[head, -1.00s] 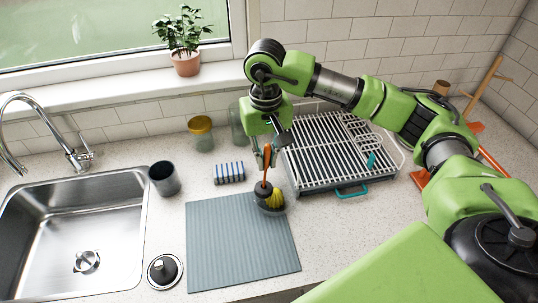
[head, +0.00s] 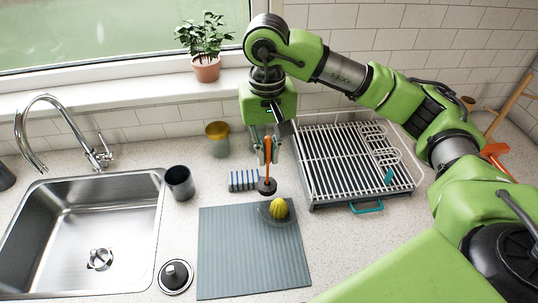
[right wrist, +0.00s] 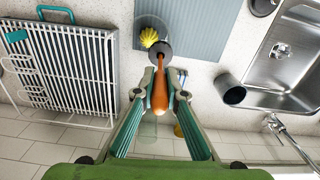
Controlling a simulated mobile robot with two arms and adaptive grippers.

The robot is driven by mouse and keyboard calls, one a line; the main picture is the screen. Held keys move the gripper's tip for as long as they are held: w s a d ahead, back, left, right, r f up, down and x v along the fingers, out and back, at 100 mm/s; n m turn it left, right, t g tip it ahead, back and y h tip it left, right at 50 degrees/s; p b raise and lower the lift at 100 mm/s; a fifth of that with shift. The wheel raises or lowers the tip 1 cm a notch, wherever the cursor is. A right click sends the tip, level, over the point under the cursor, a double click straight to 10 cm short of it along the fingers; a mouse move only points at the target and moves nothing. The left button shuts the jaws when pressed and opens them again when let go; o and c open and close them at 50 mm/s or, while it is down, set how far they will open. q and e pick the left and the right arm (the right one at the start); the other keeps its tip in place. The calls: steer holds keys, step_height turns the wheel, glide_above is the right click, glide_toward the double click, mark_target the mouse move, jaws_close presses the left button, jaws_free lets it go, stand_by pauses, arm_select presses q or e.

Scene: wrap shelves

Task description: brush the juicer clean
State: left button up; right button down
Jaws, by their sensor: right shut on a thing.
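My right gripper (head: 267,150) is shut on the orange handle of the brush (head: 267,165). The brush hangs upright with its dark head down, just behind and left of the juicer. In the right wrist view the brush (right wrist: 160,92) lies between the two fingers and its head overlaps the juicer's edge; contact cannot be told. My left gripper is not in view.
A striped sponge (head: 243,180) lies left of the brush. A white dish rack (head: 350,160) stands right. The front of the mat (head: 250,260) is clear.

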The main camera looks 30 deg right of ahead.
steer(key=shift+w+a+r+p, duration=0.15)
steer(key=shift+r+p, duration=0.1)
steer(key=shift+r, duration=0.35)
steer(key=shift+s+a+r+p, duration=0.1)
steer(key=shift+r+p, duration=0.1)
steer(key=shift+r, duration=0.4)
steer(key=shift+d, duration=0.2)
steer(key=shift+a+r, duration=0.1)
steer(key=shift+a, duration=0.05)
